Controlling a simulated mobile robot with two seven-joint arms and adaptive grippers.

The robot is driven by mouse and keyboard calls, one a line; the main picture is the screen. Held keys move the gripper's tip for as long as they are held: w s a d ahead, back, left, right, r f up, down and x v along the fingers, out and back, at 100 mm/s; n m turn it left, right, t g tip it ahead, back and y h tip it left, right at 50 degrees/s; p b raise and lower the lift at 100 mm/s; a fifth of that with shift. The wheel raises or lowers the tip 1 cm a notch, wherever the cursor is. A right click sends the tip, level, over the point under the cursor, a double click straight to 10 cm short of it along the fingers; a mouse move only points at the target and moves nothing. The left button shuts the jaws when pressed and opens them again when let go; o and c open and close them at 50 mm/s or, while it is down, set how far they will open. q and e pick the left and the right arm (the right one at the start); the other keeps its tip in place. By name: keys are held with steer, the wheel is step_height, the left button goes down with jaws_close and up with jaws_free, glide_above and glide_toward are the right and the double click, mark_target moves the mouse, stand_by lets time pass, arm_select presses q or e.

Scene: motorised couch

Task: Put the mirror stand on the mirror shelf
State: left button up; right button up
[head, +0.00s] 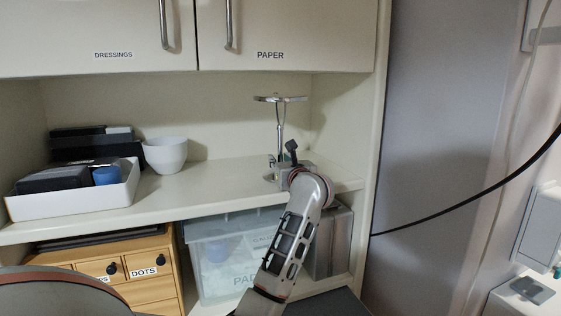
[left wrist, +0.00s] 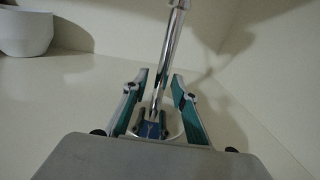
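The mirror stand (head: 281,124) is a chrome stem with a round top seen nearly edge-on. It stands upright at the right of the cream shelf (head: 215,180), under the wall cabinets. My left gripper (head: 279,161) is low at the stem. In the left wrist view, the stem (left wrist: 171,45) runs between the fingers of the left gripper (left wrist: 160,76), with a small gap visible on each side. The fingers look partly open. The base is mostly hidden by the gripper. No shelf is labelled as the mirror shelf. My right gripper is out of view.
A white bowl (head: 166,155) and a white tray (head: 85,205) with dark boxes are on the left of the shelf. Below are wooden drawers (head: 150,290), a clear bin (head: 205,250) and a metal box (head: 334,245). The alcove's right wall (head: 342,130) is close to the stand.

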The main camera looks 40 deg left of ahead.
arm_select(q)
steer(key=shift+r, duration=0.25)
steer(key=b+v, duration=0.1)
steer(key=v, duration=1.1)
steer(key=shift+b, duration=0.4)
steer(key=shift+d, duration=0.15)
